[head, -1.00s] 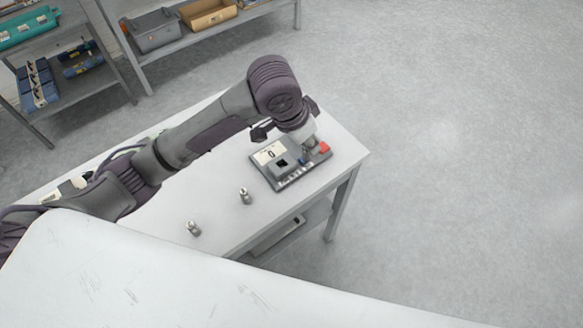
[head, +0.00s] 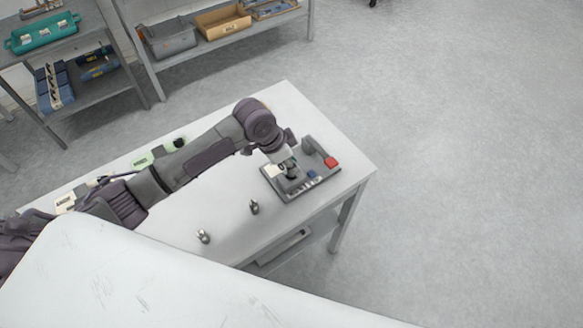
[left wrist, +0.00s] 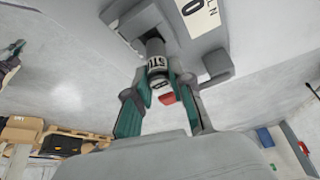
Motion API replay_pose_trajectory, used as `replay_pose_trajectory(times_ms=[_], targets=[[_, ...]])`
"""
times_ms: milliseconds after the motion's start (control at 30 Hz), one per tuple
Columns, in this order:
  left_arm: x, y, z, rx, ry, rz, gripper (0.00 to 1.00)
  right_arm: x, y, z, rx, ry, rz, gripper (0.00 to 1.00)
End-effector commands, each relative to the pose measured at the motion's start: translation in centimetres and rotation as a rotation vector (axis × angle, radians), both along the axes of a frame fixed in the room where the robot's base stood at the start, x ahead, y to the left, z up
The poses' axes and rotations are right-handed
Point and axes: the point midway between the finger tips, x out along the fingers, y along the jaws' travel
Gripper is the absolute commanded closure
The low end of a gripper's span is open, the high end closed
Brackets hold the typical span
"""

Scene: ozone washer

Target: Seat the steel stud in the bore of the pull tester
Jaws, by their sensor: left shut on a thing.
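The pull tester (head: 322,178) is a grey box with a red button and a blue part, near the right end of the white table. My left gripper (head: 290,168) is above its middle, covering the bore block and part of the display. My right gripper is not in view.
Two small metal pieces, one at the left (head: 204,237) and one nearer the tester (head: 254,207), stand on the white table (head: 285,107). A pale green item (head: 158,154) lies at the back edge. Shelves with bins (head: 222,22) stand behind. A white surface (head: 150,285) fills the foreground.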

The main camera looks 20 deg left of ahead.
Motion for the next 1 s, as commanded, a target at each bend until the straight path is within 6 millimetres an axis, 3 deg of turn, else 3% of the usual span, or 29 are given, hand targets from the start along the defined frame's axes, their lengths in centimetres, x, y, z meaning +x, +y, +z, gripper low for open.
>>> replay_pose_trajectory(times_ms=[233, 600, 633, 767, 1000], targets=[[-0.1, -0.1, -3.2, 0.0, 0.003, 0.001, 1.0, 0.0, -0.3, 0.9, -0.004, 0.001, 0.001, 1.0], [-0.1, -0.1, -3.8, 0.001, 0.002, 0.0, 1.0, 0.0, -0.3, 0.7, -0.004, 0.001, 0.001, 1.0], [-0.1, -0.1, -3.8, 0.001, 0.002, 0.0, 0.77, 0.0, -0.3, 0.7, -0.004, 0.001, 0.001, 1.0], [-0.1, -0.1, -3.8, 0.001, 0.002, 0.0, 0.55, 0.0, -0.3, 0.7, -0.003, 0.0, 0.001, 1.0], [-0.1, -0.1, -3.7, 0.001, 0.002, 0.0, 0.53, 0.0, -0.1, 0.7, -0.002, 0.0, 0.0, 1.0]])
